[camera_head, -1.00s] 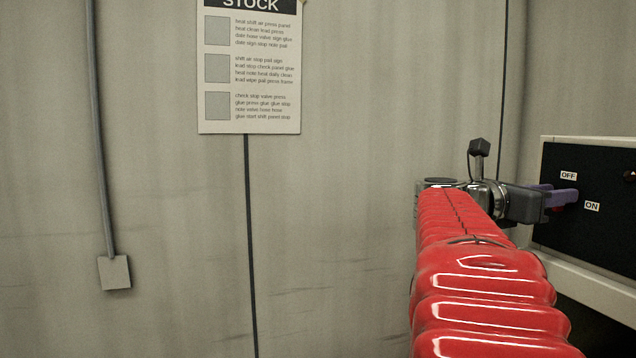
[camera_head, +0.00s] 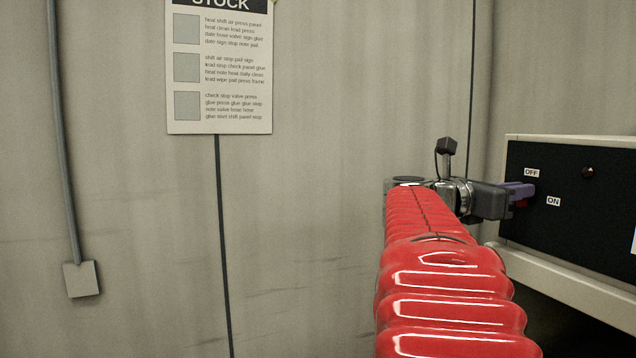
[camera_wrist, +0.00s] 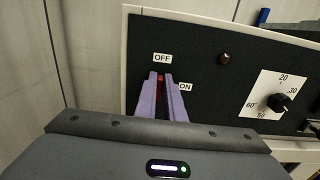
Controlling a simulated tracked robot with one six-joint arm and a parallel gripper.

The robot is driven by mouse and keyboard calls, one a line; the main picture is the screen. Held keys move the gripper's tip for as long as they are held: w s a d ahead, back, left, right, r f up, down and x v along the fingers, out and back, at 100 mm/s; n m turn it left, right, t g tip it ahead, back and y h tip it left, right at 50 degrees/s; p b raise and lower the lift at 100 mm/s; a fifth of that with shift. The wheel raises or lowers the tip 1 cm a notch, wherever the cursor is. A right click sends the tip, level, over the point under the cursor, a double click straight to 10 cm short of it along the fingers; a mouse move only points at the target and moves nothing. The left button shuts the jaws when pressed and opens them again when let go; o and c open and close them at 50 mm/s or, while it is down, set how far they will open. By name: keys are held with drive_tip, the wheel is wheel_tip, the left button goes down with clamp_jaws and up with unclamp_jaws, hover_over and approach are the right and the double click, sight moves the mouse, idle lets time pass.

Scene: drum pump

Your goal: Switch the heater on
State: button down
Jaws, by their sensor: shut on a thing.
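The heater's black panel (camera_head: 575,225) stands at the right in the head view and fills the upper middle of the wrist view (camera_wrist: 205,80). My gripper (camera_wrist: 161,79) has its two purple fingers at the panel, shut on a small red switch (camera_wrist: 160,92) between them. The switch is mostly hidden by the fingers. The OFF label (camera_wrist: 162,58) is just above the fingertips and the ON label (camera_wrist: 185,87) is just to their right. In the head view my gripper (camera_head: 522,190) reaches the panel from the left. Which position the switch is in is unclear.
A dark reddish lamp (camera_wrist: 225,59), apparently unlit, and a black dial (camera_wrist: 282,102) on a white numbered plate are on the panel's right. A pale ledge (camera_head: 570,275) runs below the panel. A STOCK sheet (camera_head: 220,75) and a conduit (camera_head: 62,130) are on the wall.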

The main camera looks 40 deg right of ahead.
drive_tip(key=shift+s+a+f+m, duration=0.1)
drive_tip(key=shift+s+f+m, duration=0.15)
drive_tip(key=shift+m, duration=2.75)
drive_tip(key=shift+s+a+f+m, duration=0.1)
drive_tip(key=shift+s+f+m, duration=0.15)
drive_tip(key=shift+m, duration=2.75)
drive_tip(key=shift+s+a+f+m, duration=0.15)
drive_tip(key=shift+f+m, duration=0.15)
drive_tip(key=shift+m, duration=2.7)
drive_tip(key=c, duration=1.9)
unclamp_jaws()
drive_tip(key=shift+o, duration=0.2)
drive_tip(key=v, duration=1.3)
drive_tip(key=shift+w+a, duration=0.15)
drive_tip(key=shift+a, duration=0.15)
